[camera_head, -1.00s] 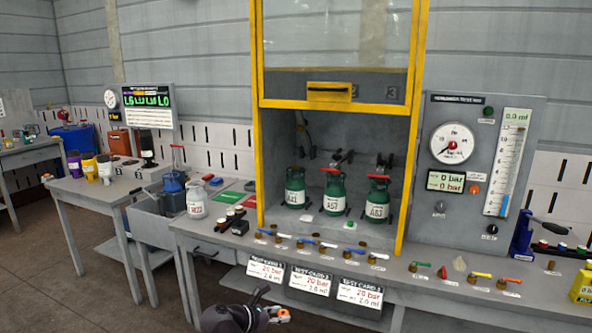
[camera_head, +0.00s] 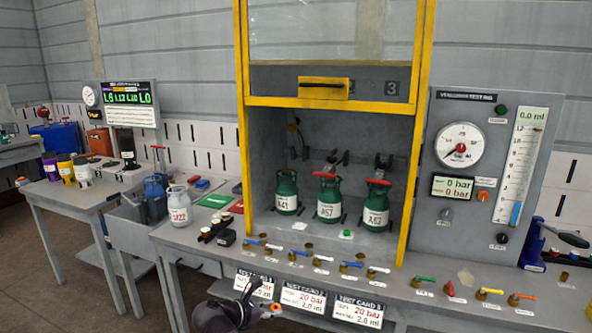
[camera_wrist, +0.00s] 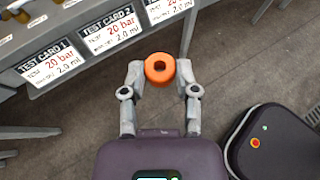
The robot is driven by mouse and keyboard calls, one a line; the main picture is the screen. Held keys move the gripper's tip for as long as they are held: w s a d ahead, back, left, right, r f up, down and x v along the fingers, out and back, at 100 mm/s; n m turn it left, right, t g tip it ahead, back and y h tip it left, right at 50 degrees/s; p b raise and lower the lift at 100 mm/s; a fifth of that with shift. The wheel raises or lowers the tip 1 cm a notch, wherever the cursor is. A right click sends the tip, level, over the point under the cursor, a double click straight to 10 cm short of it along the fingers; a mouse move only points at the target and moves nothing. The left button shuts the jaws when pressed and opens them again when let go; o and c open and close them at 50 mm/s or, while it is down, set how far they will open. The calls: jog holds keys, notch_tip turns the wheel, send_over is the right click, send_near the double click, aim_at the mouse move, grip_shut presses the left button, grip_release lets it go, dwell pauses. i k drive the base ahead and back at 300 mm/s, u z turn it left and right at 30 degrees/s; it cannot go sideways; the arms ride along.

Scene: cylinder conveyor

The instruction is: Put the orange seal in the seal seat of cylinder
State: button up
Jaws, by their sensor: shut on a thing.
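The orange seal (camera_wrist: 160,67) is a ring with a hole in its middle, held between the fingertips of my gripper (camera_wrist: 161,73) in the wrist view. In the head view my gripper (camera_head: 268,311) is low in front of the bench, with a bit of orange at its tip. Three green cylinders stand inside the yellow-framed booth: A41 (camera_head: 287,194), A57 (camera_head: 329,200) and A62 (camera_head: 377,207). A grey-white cylinder (camera_head: 180,208) stands on the bench left of the booth. I cannot make out a seal seat on any of them.
The booth's sliding door (camera_head: 335,85) is raised. Several small valves with coloured levers line the bench front (camera_head: 397,292). Test cards (camera_head: 302,298) hang below the bench edge. A gauge panel (camera_head: 485,160) stands at the right. Floor (camera_wrist: 225,75) is clear under the gripper.

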aim_at(287, 171)
jog(key=u, duration=0.05)
jog(key=i, duration=1.2)
